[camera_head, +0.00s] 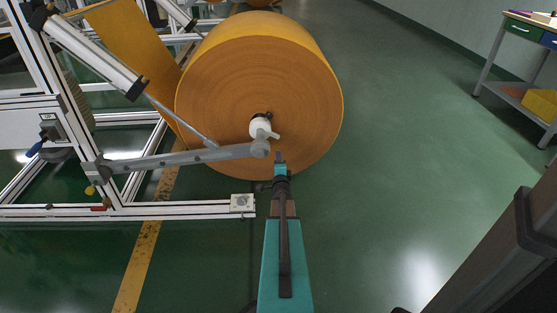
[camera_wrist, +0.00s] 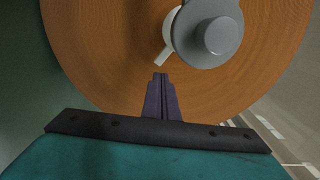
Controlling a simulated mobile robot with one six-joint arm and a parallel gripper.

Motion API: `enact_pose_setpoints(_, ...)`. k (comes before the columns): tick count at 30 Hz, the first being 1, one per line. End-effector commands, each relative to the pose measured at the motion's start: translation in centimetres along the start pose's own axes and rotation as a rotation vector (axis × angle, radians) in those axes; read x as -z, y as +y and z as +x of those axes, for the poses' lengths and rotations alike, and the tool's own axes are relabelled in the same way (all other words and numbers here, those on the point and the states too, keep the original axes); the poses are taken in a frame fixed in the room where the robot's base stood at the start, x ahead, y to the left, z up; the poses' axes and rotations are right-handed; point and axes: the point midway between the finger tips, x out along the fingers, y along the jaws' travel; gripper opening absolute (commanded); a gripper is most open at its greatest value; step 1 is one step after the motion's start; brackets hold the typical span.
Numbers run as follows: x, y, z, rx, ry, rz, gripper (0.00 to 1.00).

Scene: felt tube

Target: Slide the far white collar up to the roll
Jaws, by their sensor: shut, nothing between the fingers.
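A large orange felt roll (camera_head: 255,85) hangs on the machine frame and fills much of the wrist view (camera_wrist: 100,50). A white collar (camera_head: 261,127) with a small lever sits at the centre of its near face. In the wrist view the collar (camera_wrist: 168,24) is mostly hidden behind the grey round end (camera_wrist: 214,32) of the support arm, its white lever pointing down-left. No second collar shows; the roll hides its far side. My gripper (camera_head: 279,157) is shut and empty, below and right of the collar. Its fingertips (camera_wrist: 160,76) show below the lever, apart from it.
The grey support arm (camera_head: 190,157) reaches from the frame to the roll's centre, left of my gripper. A frame rail (camera_head: 170,209) lies low at left. A table (camera_head: 515,75) stands at the far right. Green floor between is clear.

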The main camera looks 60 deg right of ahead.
Motion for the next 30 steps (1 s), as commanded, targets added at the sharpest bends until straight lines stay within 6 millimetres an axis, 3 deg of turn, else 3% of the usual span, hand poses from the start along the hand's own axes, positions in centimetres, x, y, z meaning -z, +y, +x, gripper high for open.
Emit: enact_pose_setpoints(30, -0.2, 0.3, 10.6, 0.000, -0.002, -0.001, 0.00)
